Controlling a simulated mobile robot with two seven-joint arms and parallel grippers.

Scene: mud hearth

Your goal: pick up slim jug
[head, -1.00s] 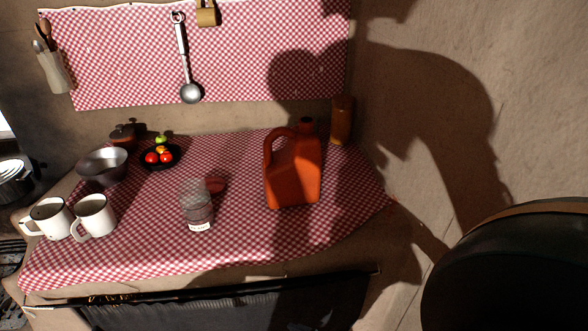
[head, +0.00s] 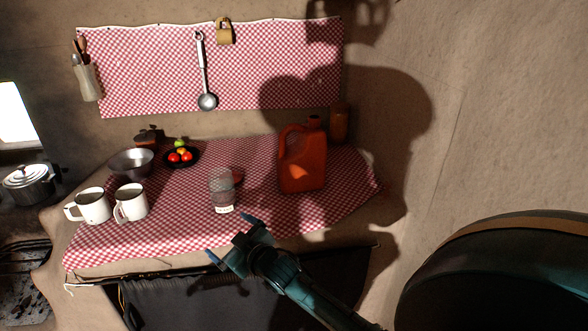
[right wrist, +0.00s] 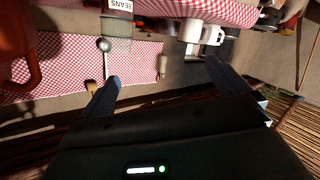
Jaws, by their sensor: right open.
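The slim jug, an orange jug (head: 303,165) with a loop handle on its left and a dark cap, stands upright on the checked cloth at the right of the counter. Part of the orange jug (right wrist: 14,40) also shows at the left edge of the right wrist view. My right gripper (head: 229,238) is open and empty at the counter's front edge, nearer than the jug and to its left, apart from it. Its two fingers (right wrist: 163,75) are spread wide in the right wrist view. My left gripper is not in view.
A glass jar (head: 223,191) stands left of the jug, just beyond my gripper. Two white mugs (head: 131,203), a metal bowl (head: 131,163) and a dark fruit dish (head: 193,161) are farther left. A brown cylinder (head: 339,124) stands behind the jug. The cloth (head: 262,196) between jar and jug is clear.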

